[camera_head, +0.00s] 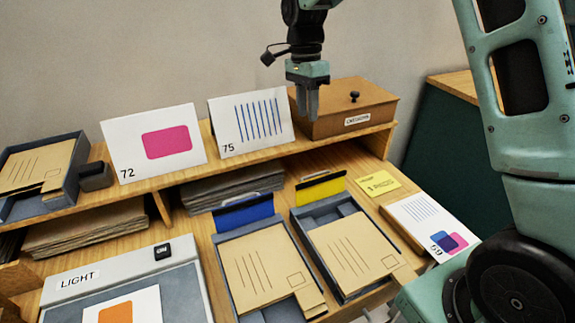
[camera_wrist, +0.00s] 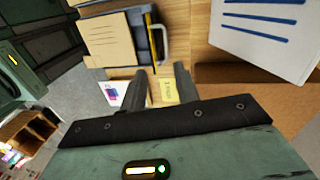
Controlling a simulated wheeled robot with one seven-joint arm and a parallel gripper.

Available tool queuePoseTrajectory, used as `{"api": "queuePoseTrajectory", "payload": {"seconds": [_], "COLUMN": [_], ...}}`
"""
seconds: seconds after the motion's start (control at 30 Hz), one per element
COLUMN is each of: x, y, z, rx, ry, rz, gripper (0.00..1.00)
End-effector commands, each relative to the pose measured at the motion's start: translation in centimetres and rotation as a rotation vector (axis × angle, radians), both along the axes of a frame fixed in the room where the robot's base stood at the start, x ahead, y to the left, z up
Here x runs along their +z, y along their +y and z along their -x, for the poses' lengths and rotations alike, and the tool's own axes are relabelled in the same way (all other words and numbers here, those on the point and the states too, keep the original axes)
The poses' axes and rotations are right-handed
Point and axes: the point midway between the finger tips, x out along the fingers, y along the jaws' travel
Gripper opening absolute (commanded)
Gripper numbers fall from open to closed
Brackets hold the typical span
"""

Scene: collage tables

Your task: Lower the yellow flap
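The yellow flap (camera_head: 321,190) stands raised at the back end of the right grey tray (camera_head: 296,222), with a pale handle behind its top edge. In the wrist view the yellow flap (camera_wrist: 152,40) shows as a thin strip beside the handle (camera_wrist: 164,45). My gripper (camera_head: 307,118) points down in front of the wooden box, above and behind the flap, apart from it. In the wrist view my gripper (camera_wrist: 157,80) has a gap between its fingers and holds nothing.
A blue flap (camera_head: 244,213) stands on the left tray. Both trays hold tan envelopes. Cards 72 (camera_head: 153,144) and 75 (camera_head: 251,122) lean on the shelf beside the wooden box (camera_head: 345,107). A yellow note (camera_head: 378,183) and a card-topped block (camera_head: 425,225) lie right of the trays.

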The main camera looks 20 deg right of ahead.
Motion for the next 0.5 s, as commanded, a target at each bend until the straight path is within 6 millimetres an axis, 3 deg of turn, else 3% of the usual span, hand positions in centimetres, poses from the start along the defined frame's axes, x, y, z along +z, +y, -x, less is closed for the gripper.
{"api": "queuePoseTrajectory", "payload": {"seconds": [0.1, 0.27, 0.5], "x": [-0.2, -1.5, -6.1], "y": [-1.5, -1.6, -1.5], "z": [-0.9, -0.7, 0.3], "rx": [-0.089, -0.102, -0.099], "ry": [0.009, 0.012, 0.014], "rz": [0.022, 0.026, 0.024], "gripper": [0.31, 0.31, 0.31]}}
